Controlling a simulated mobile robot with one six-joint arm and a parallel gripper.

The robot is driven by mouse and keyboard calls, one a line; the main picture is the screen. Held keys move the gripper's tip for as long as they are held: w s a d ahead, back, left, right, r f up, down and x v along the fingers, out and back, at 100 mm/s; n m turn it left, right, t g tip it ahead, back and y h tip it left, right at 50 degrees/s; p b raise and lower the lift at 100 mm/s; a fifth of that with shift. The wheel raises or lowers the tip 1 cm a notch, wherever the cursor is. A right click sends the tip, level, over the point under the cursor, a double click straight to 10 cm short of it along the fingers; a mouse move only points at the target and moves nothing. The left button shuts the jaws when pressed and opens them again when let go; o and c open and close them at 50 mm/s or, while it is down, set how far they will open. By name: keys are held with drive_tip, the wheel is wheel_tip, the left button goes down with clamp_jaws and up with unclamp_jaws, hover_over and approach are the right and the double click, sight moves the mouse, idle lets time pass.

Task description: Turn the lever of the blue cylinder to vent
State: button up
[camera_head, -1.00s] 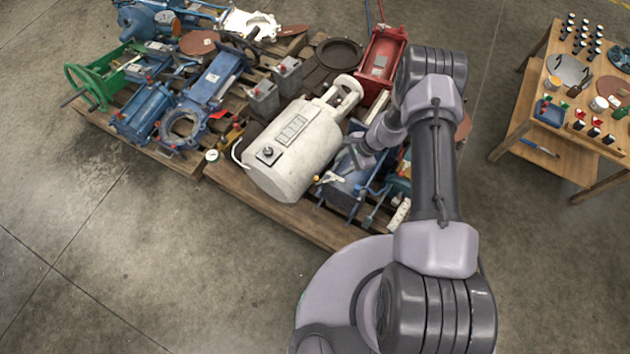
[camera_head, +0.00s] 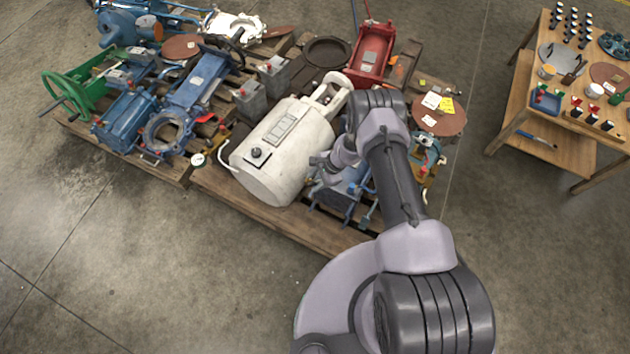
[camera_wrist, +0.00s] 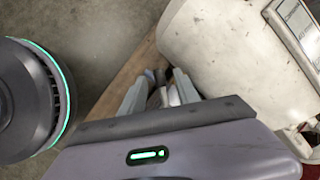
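A blue cylinder body (camera_head: 340,196) sits on the right pallet, beside the big off-white tank (camera_head: 285,145). My arm covers its upper part in the head view. My gripper (camera_head: 316,168) is at the left end of this blue body, close to the tank's right side. In the wrist view, the two grey fingers of my gripper (camera_wrist: 163,84) point down beside the tank (camera_wrist: 220,45). Small pale and dark parts show between the fingertips. I cannot tell whether the fingers touch them. The lever is not clearly visible.
Blue and green machine parts crowd the left pallet (camera_head: 181,176). A wooden table (camera_head: 520,118) with small items stands at right. The floor in front is clear.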

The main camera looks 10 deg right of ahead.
clamp_jaws()
idle(1.3)
